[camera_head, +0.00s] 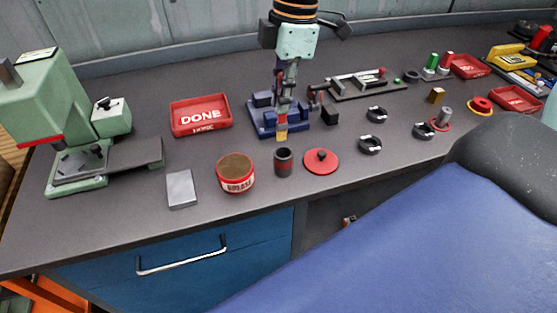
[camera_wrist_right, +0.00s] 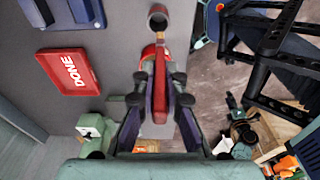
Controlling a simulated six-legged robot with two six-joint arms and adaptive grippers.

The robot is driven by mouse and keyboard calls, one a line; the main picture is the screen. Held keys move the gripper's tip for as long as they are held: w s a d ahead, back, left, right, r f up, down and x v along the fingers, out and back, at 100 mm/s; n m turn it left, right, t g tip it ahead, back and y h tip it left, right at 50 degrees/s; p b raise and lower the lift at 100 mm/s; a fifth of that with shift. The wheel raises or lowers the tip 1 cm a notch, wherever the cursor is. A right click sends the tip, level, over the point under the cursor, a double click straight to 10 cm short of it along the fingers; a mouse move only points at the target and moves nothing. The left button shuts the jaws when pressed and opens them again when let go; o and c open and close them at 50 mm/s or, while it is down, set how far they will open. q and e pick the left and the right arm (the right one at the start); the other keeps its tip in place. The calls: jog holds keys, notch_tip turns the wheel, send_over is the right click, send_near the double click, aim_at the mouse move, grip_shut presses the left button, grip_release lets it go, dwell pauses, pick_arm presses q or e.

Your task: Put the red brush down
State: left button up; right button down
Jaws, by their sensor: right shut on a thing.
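My right gripper (camera_head: 284,98) comes down from the top middle of the head view. It is shut on the red brush (camera_head: 282,118), whose pale yellowish tip points down. In the wrist view the fingers (camera_wrist_right: 160,78) close around the brush's long red body (camera_wrist_right: 160,95). The brush is in front of the blue vise (camera_head: 262,128) and just above and behind a dark cup with a red band (camera_head: 283,166). The cup's open mouth shows in the wrist view (camera_wrist_right: 157,14). I cannot tell the exact gap. My left gripper is not in view.
A tin with a red label (camera_head: 237,184) stands left of the cup, and a red lid (camera_head: 322,166) lies right of it. A red DONE tray (camera_head: 201,126) and a grey block (camera_head: 181,190) are further left. Black rings (camera_head: 370,146) lie to the right.

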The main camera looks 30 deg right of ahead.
aim_at(282, 122)
jog(key=shift+w+d+r, duration=0.1)
jog(key=shift+w+d, duration=0.1)
jog(key=shift+d, duration=0.2)
jog(key=f, duration=0.2)
jog(key=f+b, duration=0.1)
jog(key=f, duration=0.2)
jog(key=shift+s+a+f, duration=0.2)
jog(key=shift+a+f, duration=0.1)
jog(key=shift+f, duration=0.05)
jog(key=shift+w+d+f, duration=0.1)
jog(key=shift+d+f, duration=0.2)
jog(key=shift+f, duration=0.3)
jog(key=f, duration=0.1)
jog(key=f+b, duration=0.1)
jog(key=f, duration=0.1)
jog(key=shift+a, duration=0.35)
jog(key=shift+d+f, duration=0.1)
jog(key=shift+d, duration=0.15)
jog(key=c, duration=1.4)
grip_release()
jog(key=shift+a, duration=0.2)
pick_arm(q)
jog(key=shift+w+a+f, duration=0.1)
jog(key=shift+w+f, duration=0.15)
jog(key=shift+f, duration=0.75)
pick_arm(e)
jog(key=shift+d, duration=0.15)
